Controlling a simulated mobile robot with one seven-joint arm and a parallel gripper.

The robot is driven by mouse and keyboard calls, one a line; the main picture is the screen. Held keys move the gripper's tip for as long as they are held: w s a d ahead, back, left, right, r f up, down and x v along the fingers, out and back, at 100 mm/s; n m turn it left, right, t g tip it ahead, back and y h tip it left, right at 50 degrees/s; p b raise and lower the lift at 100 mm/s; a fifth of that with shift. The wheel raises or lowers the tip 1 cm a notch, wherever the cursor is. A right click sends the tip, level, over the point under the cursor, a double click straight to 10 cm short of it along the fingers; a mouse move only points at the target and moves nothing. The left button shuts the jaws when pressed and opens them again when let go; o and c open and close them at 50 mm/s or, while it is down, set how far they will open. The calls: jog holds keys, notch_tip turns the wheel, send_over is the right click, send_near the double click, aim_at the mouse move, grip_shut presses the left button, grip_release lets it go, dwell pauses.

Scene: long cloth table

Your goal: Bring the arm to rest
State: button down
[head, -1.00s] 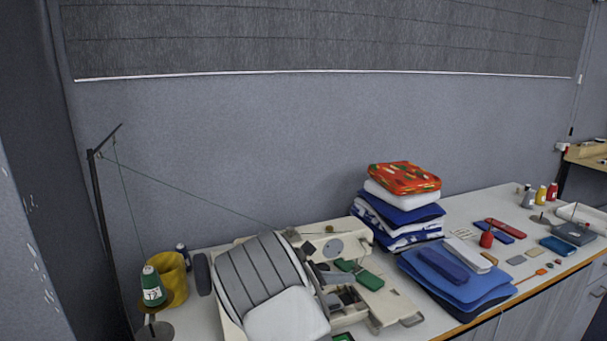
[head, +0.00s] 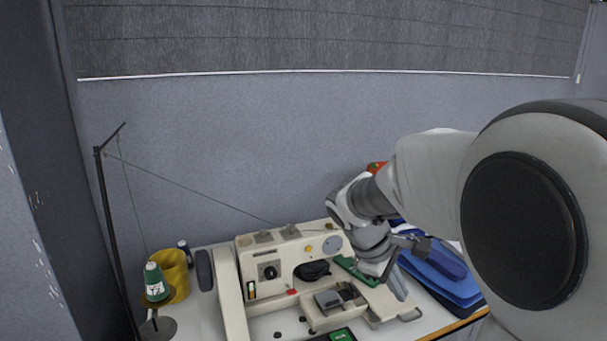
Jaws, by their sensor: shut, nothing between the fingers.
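My arm comes in from the right of the head view and covers much of that side. My gripper (head: 391,280) is at its far end, over the right end of the cream sewing machine (head: 232,290). Its fingers are shut and empty, in front of a green item (head: 350,268) on the machine. I cannot tell whether the fingers touch anything.
Blue folded cloths (head: 455,285) lie just right of the gripper, partly behind my arm. A green thread cone (head: 154,282), a yellow container (head: 175,272) and a thin dark thread stand (head: 104,215) are at the left. A thread runs from the stand toward the machine.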

jog(key=s+a+r+m+t+y, duration=0.2)
jog(key=s+m, duration=0.3)
jog(key=s, duration=0.5)
jog(key=s+a+r+m+t+y, duration=0.1)
jog(key=s+r+m+y, duration=0.2)
jog(key=s, duration=0.7)
jog(key=shift+a+m+t+y, duration=0.4)
jog(key=shift+m, duration=0.5)
